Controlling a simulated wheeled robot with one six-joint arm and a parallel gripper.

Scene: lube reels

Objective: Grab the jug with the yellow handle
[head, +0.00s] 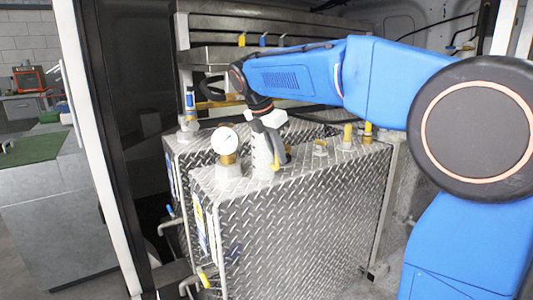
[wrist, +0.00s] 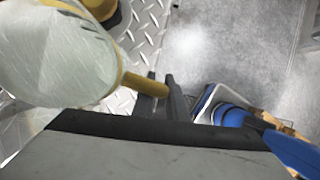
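The jug (head: 261,157) is pale and cylindrical and stands upright on top of the front diamond-plate tank (head: 300,215). In the wrist view the jug (wrist: 52,55) fills the upper left, and its yellow handle (wrist: 145,85) sticks out to the right. My gripper (head: 281,150) is right beside the jug on its right side in the head view. In the wrist view its two dark fingers (wrist: 162,98) stand a little apart. The handle's end overlaps the left finger and reaches toward the right one. I cannot tell whether they touch it.
A round white gauge (head: 225,141) stands left of the jug. Yellow-topped fittings (head: 348,132) stand on the tank's right part. A second tank (head: 178,150) is behind left, with a blue-marked fitting (head: 190,103). A shelf (head: 260,58) hangs above. A blue-handled item (wrist: 232,115) shows in the wrist view.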

